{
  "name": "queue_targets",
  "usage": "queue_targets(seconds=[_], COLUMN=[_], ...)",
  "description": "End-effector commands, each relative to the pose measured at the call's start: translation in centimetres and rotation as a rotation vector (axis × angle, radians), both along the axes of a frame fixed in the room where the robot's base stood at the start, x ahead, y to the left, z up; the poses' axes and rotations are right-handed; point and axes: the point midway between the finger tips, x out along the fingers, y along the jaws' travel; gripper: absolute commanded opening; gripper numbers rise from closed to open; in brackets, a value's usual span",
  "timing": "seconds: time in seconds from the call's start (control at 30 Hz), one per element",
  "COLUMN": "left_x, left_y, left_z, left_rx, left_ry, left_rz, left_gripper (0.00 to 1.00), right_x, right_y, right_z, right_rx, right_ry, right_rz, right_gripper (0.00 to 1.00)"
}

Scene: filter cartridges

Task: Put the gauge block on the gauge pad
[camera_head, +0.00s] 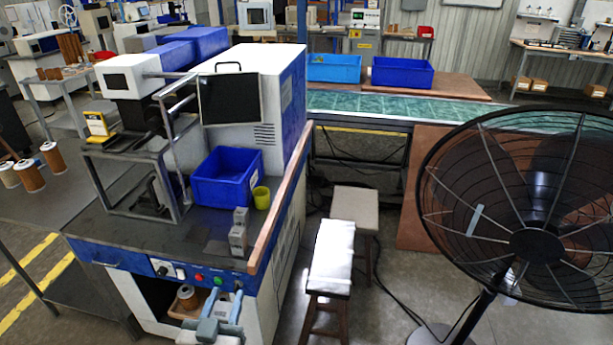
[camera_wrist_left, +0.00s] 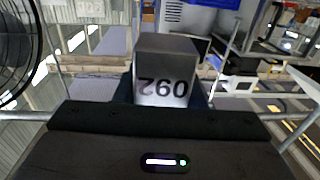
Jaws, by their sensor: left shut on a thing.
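My left gripper (camera_head: 222,303) is at the bottom of the head view, in front of the bench's front face. Its blue fingers are closed on a grey block. In the left wrist view the gauge block (camera_wrist_left: 166,80) is a grey metal block with dark digits on its face, held between the fingers. In the head view it is small and partly hidden by the fingers. A slightly darker patch (camera_head: 217,247) on the bench top may be the gauge pad; I cannot tell for sure. My right gripper is not in view.
A wooden rail (camera_head: 280,205) edges the bench. A metal frame (camera_head: 140,190) stands left. The front bench top is mostly clear.

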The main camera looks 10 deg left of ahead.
Motion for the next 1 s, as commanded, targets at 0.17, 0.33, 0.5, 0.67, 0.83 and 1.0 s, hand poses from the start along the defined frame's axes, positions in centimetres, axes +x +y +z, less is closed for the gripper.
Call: queue_targets(seconds=[0.17, 0.33, 0.5, 0.67, 0.83, 1.0], left_x=[0.1, 0.5, 1.5, 3.1, 5.1, 6.8], left_y=[-0.1, -0.7, -2.5, -5.4, -9.1, -12.4], left_z=[0.1, 0.3, 1.0, 2.0, 3.3, 4.3], left_rx=[-0.001, -0.003, -0.003, 0.001, 0.001, -0.001], left_ry=[-0.001, 0.000, -0.004, -0.008, -0.008, -0.006], left_rz=[-0.004, -0.046, -0.152, -0.330, -0.551, -0.748], left_gripper=[0.08, 0.08, 0.08, 0.08, 0.08, 0.08], right_x=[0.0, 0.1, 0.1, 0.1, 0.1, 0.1], right_y=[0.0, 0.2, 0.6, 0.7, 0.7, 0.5], right_z=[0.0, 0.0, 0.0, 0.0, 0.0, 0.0], right_rx=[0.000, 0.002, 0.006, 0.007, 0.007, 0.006], right_ry=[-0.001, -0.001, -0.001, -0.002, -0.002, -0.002], right_rz=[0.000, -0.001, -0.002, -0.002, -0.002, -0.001], right_gripper=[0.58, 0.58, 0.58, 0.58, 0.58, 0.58])
